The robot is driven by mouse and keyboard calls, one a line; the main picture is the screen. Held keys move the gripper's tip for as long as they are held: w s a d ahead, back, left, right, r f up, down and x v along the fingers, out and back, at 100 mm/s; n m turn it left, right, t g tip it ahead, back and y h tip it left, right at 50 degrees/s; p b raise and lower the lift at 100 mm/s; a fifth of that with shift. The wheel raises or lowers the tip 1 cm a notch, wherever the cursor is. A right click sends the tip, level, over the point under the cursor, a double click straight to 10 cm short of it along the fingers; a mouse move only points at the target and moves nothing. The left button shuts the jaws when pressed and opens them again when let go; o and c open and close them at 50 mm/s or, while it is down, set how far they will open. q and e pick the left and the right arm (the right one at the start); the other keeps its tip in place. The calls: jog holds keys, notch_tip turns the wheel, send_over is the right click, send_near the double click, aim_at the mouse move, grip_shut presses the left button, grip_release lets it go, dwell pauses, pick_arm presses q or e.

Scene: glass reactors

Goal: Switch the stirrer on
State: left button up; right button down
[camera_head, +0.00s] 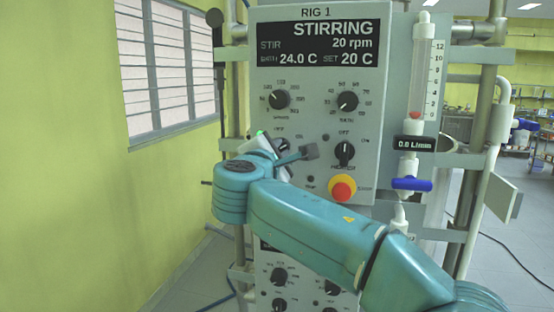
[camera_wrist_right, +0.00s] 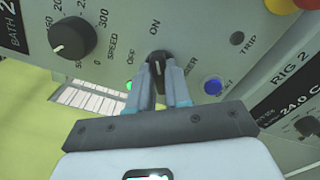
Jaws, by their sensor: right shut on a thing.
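The RIG 1 panel (camera_head: 300,190) faces me, and its display (camera_head: 318,43) reads STIRRING, 20 rpm. The stirrer's black OFF/ON knob (camera_wrist_right: 157,66) shows in the right wrist view between my right fingers. My right gripper (camera_wrist_right: 162,82) is shut on this knob, one finger on each side. In the head view my right gripper (camera_head: 278,144) is at the panel's left side, mostly hidden by my own wrist. A green lamp (camera_wrist_right: 128,87) is lit beside the knob. The fingers partly cover the knob, so its exact angle is hard to read. My left gripper is not in view.
The speed knob (camera_head: 280,99) and bath knob (camera_head: 347,101) sit above. A black selector (camera_head: 344,152) and a red emergency button (camera_head: 342,188) are to the right. A flowmeter (camera_head: 422,75) with a blue valve (camera_head: 411,184) stands further right. RIG 2 lies below.

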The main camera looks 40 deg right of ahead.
jog(key=shift+f+m, duration=0.1)
jog(key=shift+m, duration=0.3)
jog(key=c, duration=1.1)
grip_release()
jog(key=shift+o, duration=0.2)
jog(key=b+v, duration=0.3)
jog(key=v, duration=1.3)
jog(key=shift+s, duration=0.15)
jog(key=shift+a, duration=0.15)
